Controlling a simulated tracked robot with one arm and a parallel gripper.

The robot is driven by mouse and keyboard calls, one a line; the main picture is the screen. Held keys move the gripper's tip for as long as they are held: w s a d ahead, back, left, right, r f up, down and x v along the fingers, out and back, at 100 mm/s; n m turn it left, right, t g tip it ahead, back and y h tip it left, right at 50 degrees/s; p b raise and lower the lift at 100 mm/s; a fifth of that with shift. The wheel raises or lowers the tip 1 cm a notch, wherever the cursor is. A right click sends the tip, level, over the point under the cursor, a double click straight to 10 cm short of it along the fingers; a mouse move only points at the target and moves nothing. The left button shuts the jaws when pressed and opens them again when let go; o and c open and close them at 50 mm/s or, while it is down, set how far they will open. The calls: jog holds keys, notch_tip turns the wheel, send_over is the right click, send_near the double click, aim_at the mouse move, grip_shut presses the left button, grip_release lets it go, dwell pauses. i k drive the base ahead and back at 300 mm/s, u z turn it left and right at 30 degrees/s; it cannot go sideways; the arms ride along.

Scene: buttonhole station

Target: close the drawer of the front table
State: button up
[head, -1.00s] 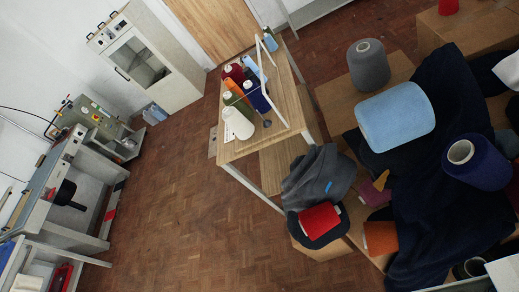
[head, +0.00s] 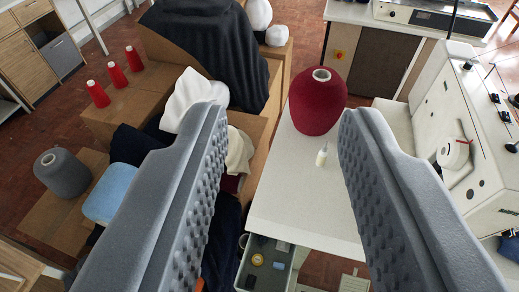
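A white table (head: 300,195) stands in the middle of the head view. Below its near edge a drawer (head: 284,278) is pulled out, its grey-green inside showing from above. Small items lie in it, among them a yellow roll (head: 257,260) and a dark block (head: 251,282). The drawer's front and handle are not clearly seen; its near part is cut off by the picture's bottom edge. My gripper (head: 282,115) is open and empty. Its two grey, knobbed fingers reach up the picture on either side of the table, with a wide gap between them. They appear apart from the drawer.
A red yarn cone (head: 317,100) and a small white bottle (head: 321,156) stand on the table. A white machine (head: 465,125) is at the right. Boxes with dark cloth (head: 215,40), a grey cone (head: 62,172) and several red cones (head: 97,93) fill the left.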

aim_at(268, 279)
jog(key=k, duration=0.95)
jog(key=u, duration=0.05)
